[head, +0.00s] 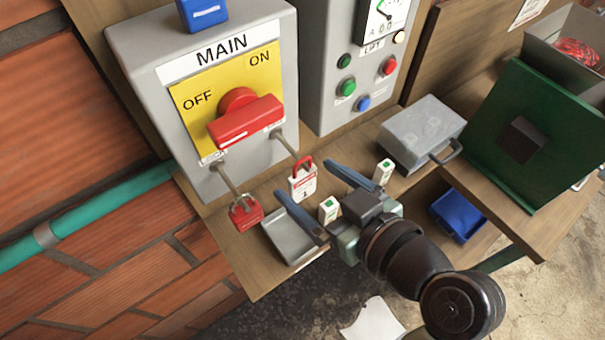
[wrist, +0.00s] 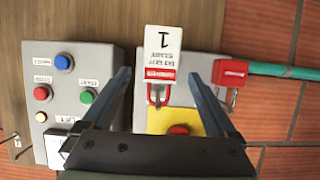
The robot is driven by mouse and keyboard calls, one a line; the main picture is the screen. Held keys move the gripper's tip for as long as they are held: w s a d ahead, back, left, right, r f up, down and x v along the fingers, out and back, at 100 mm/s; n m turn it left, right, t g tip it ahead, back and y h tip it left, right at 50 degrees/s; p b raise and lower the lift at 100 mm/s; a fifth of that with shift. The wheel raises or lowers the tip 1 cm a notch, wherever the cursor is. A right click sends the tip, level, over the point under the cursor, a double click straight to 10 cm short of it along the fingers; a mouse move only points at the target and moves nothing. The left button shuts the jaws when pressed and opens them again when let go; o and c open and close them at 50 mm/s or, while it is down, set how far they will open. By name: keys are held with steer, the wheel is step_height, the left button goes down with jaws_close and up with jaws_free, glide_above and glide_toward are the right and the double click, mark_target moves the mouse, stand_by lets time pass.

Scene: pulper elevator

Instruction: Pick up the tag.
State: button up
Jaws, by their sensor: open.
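The tag (head: 303,184) is white with a red band and a red loop at its top. It hangs by the loop near the end of the right-hand rod under the MAIN switch. In the wrist view the tag (wrist: 163,45) shows its print upside down, with a large 1. My gripper (head: 305,179) is open, its two blue-grey fingers reaching toward the switch box, one on each side of the tag. In the wrist view the tag also lies between the fingers of my gripper (wrist: 158,69), with a gap on both sides. Whether the fingertips reach its depth is unclear.
A red padlock (head: 246,212) hangs on the left rod, close to the left finger. A grey tray (head: 290,243) lies below. The MAIN switch box (head: 150,90) stands behind. A grey metal box (head: 420,130) and a blue tray (head: 458,214) are to the right.

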steer(key=p+x, duration=0.2)
steer(key=x, duration=0.4)
steer(key=shift+f+p, duration=0.2)
steer(key=shift+p, duration=0.1)
steer(key=c, duration=1.4)
steer(key=shift+c, duration=0.2)
steer(key=shift+r, duration=0.1)
